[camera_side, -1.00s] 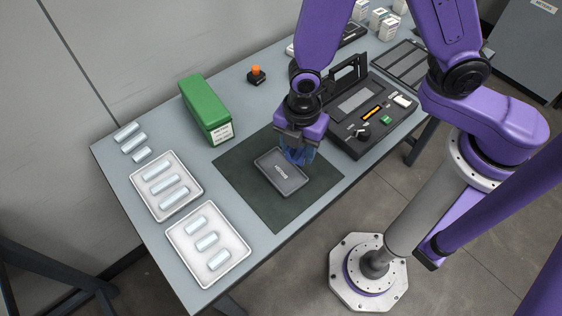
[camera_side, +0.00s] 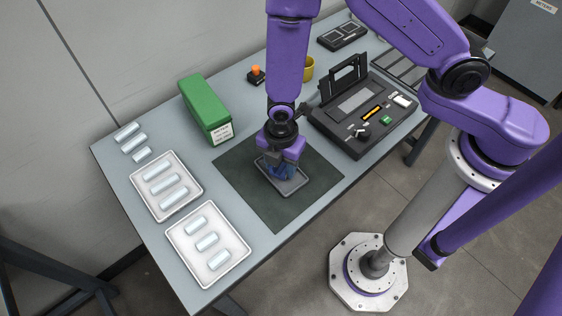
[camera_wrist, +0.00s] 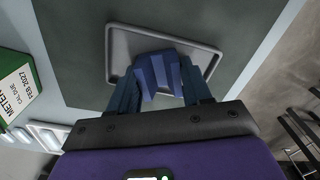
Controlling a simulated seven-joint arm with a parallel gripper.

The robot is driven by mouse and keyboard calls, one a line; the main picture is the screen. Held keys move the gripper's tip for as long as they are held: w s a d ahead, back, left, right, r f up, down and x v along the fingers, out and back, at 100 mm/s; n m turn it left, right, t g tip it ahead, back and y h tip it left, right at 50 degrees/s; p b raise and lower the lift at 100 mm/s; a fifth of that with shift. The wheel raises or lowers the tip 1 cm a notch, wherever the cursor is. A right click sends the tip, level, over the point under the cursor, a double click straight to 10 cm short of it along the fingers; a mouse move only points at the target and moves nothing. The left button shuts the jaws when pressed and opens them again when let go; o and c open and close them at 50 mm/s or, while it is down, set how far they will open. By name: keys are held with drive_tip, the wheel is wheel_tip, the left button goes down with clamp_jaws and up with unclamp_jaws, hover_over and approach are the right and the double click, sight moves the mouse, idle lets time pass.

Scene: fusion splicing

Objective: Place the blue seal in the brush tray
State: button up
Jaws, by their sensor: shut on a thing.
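The brush tray (camera_side: 294,191) is a shallow grey tray on the dark mat. It also shows in the wrist view (camera_wrist: 120,48), under my fingers. My gripper (camera_side: 281,170) points down over the tray and is shut on the blue seal (camera_wrist: 163,72), a ribbed blue piece between my fingertips in the wrist view. The seal lies within the tray's outline there. My gripper hides most of the seal in the side view, and I cannot tell whether it touches the tray floor.
A green box (camera_side: 206,110) stands left of the mat (camera_side: 240,178). Two white trays (camera_side: 207,243) with silvery cylinders are at the front left. A black splicer (camera_side: 362,110) with a raised lid stands to the right. A yellow cup (camera_side: 307,69) is behind my arm.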

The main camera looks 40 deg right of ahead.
sight(281, 169)
drive_tip(key=shift+f, duration=0.1)
drive_tip(key=o, duration=1)
drive_tip(key=shift+o, duration=0.2)
wheel_tip(281, 169, up, 12)
drive_tip(key=shift+r, duration=0.2)
